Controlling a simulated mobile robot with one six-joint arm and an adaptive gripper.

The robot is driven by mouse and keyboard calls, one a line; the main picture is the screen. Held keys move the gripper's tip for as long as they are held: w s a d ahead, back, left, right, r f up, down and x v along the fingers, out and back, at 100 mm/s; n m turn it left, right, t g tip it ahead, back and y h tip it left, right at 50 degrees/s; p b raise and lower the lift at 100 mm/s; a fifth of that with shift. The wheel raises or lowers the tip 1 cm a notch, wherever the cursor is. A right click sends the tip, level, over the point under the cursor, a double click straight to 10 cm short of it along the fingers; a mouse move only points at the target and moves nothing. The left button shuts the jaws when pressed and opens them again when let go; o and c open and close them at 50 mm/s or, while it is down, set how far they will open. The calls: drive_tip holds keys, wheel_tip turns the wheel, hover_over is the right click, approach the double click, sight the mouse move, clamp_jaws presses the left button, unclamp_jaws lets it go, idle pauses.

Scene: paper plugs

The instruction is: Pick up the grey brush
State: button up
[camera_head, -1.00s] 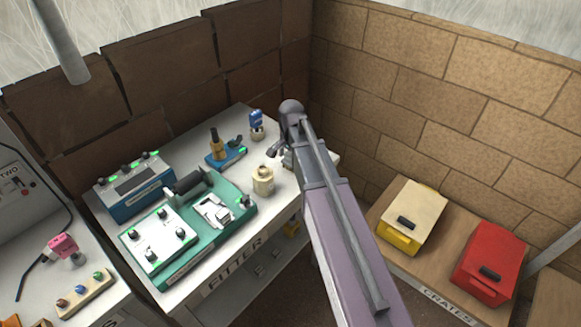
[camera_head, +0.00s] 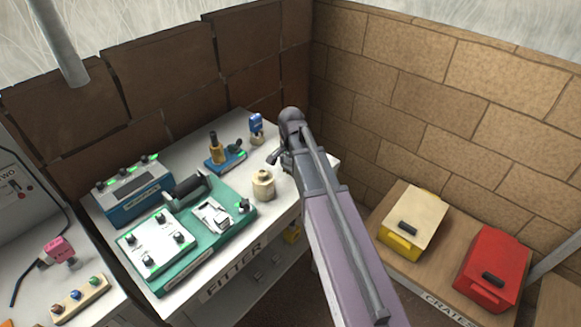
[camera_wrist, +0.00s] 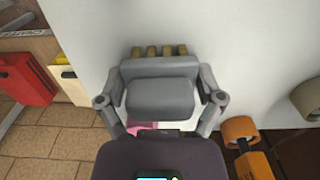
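A grey block (camera_wrist: 160,95) with a row of tan tufts (camera_wrist: 160,50) at its top edge is in the middle of the wrist view. It looks like the grey brush, but I cannot be sure that all of it is the brush. My gripper (camera_wrist: 162,78) has its two fingers apart, one on each side of the block. I cannot tell whether they touch it. In the camera_head view my gripper (camera_head: 278,158) is over the right part of the white bench. My arm hides what lies behind it there, and I see no brush in that view.
The white bench (camera_head: 190,285) holds a green device (camera_head: 240,212), a blue box (camera_head: 135,195), a cream pot (camera_head: 263,184) and a blue-topped stamp (camera_head: 256,122). Yellow (camera_head: 405,240) and red (camera_head: 490,270) crates stand at the right. Brick walls close the back.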

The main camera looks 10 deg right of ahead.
drive_tip(key=c, duration=0.3)
drive_tip(key=shift+c, duration=0.2)
drive_tip(key=shift+r, duration=0.2)
wheel_tip(320, 180, up, 4)
drive_tip(key=p, duration=0.4)
drive_tip(key=shift+f, duration=0.15)
drive_tip(key=s+p, duration=0.1)
drive_tip(key=s, duration=1.5)
drive_tip(key=shift+d+r, duration=0.25)
drive_tip(key=shift+r, duration=0.2)
drive_tip(key=o, duration=0.4)
drive_tip(key=shift+c, duration=1.1)
